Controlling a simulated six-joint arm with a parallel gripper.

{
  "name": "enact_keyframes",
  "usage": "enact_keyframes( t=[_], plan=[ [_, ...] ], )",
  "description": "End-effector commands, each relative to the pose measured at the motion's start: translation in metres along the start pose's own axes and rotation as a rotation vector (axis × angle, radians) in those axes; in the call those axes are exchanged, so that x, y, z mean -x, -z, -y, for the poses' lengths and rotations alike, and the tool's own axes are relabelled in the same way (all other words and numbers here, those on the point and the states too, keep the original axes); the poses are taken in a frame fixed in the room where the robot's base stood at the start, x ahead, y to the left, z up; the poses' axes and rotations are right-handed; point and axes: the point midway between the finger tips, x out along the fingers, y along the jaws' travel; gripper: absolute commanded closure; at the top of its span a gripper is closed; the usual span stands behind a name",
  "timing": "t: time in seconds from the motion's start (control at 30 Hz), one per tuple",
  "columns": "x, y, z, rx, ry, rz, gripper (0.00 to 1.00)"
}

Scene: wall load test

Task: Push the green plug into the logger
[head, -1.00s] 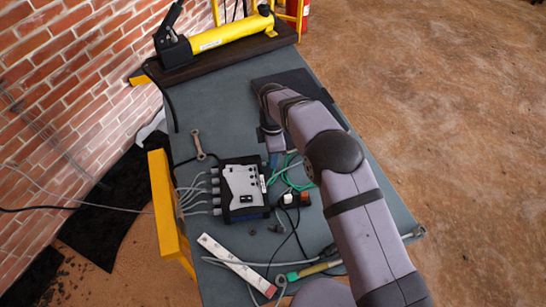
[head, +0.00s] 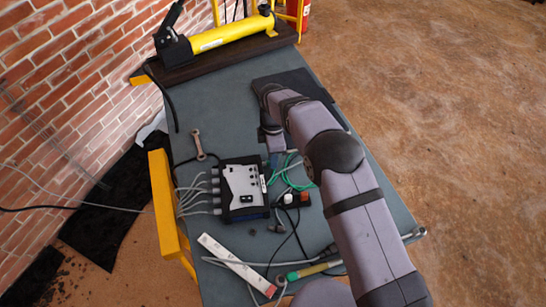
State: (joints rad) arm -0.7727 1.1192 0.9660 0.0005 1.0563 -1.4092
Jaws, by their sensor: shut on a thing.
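The logger (head: 243,188), a dark box with a pale grey face, lies on the grey table with grey cables in its left side. My gripper (head: 275,159) points down just beyond the logger's upper right corner. It is shut, and a thin green cable (head: 289,182) loops out from beside its fingers. The green plug is hidden by the fingers at this size; the cable beside them suggests that it is in their grip. I cannot tell whether the plug touches the logger.
A wrench (head: 199,146) lies above the logger. A paper strip (head: 237,264), a yellow-green tool (head: 312,269) and dark cables lie below it. A yellow hand pump (head: 232,34) stands on a dark board (head: 210,58) at the far end. A brick wall (head: 70,90) is at left.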

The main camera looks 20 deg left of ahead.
Motion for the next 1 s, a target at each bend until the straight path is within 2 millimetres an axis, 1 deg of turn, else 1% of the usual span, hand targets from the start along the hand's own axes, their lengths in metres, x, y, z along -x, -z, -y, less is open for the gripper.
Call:
enact_keyframes(
  t=[1.0],
  plan=[
    [0.0001, 0.0071, -0.0001, 0.0, 0.0, 0.0, 1.0]
  ],
)
